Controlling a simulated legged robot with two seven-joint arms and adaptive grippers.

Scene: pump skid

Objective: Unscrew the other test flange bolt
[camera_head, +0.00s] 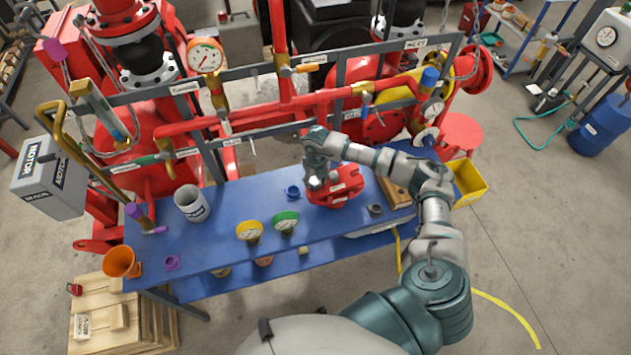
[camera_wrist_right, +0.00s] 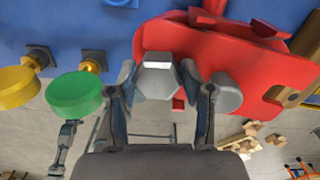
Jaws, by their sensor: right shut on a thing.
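The red test flange (camera_head: 349,190) lies on the blue bench, and it fills the upper right of the right wrist view (camera_wrist_right: 262,72). Two grey hex bolt heads show on it there: one bolt (camera_wrist_right: 158,78) between my fingers, and a second bolt (camera_wrist_right: 227,93) just right of my right-hand finger. My right gripper (camera_wrist_right: 158,80) is shut on the first bolt, one finger on each side of its head. In the head view my right gripper (camera_head: 317,182) is over the flange's left part and hides the bolt. My left gripper is in neither view.
On the blue bench (camera_head: 230,205), left of the flange, stand a green gauge (camera_head: 285,221), a yellow gauge (camera_head: 249,230) and a white cup (camera_head: 191,204). Red piping (camera_head: 270,108) runs close behind. A yellow bin (camera_head: 468,184) is at the right end.

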